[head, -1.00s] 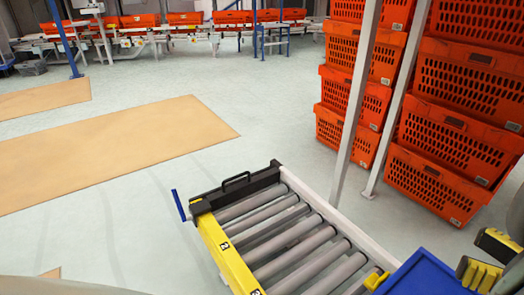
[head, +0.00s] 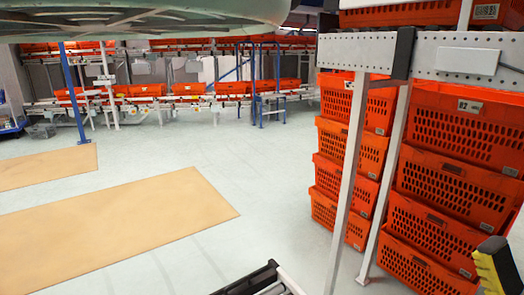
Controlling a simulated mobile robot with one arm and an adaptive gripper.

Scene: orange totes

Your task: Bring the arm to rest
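I cannot make out my gripper or its fingers in the head view. A large, smooth grey-green rounded shape hangs across the top left of the view; I cannot tell which part it is. A yellow and black part shows at the lower right edge, cut off by the frame, and I cannot tell what it belongs to.
Orange totes (head: 455,190) stand in tall stacks at the right, beside a grey metal frame (head: 352,165). The roller conveyor's black end (head: 255,280) shows at the bottom. Tan floor panels (head: 125,235) lie left. Conveyors with totes line the back. Open floor lies between.

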